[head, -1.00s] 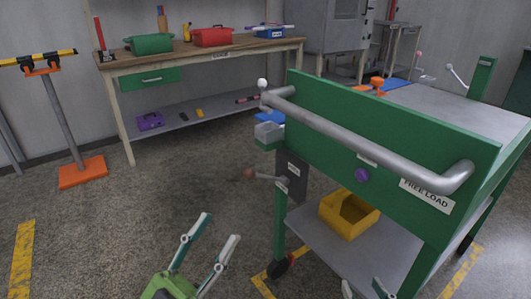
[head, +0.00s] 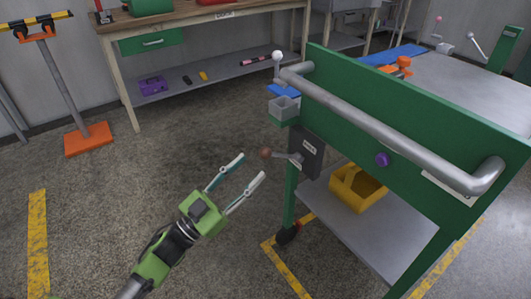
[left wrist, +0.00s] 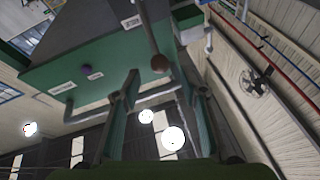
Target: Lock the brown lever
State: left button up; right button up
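The brown lever (head: 267,154) has a round brown knob on a short grey rod. It sticks out to the left from a dark labelled plate (head: 309,150) on the green cart's near left corner. My left gripper (head: 252,165) is open and empty, its two fingers apart and pointing up and right at the lever knob, just short of it in the head view. In the left wrist view the lever's brown knob (left wrist: 160,64) lies ahead, between the lines of the open fingers (left wrist: 163,85). My right gripper is not in view.
The green cart (head: 440,150) has a grey push handle (head: 390,120), a purple knob (head: 382,160) and a white-knobbed lever (head: 277,56). A yellow bin (head: 357,188) sits on its lower shelf. A workbench (head: 135,80) stands behind.

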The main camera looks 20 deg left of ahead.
aim_at(265, 154)
pick_arm(q)
jog(key=x, duration=0.6)
jog(key=shift+w+d+r, duration=0.15)
jog(key=shift+w, duration=0.15)
grip_shut()
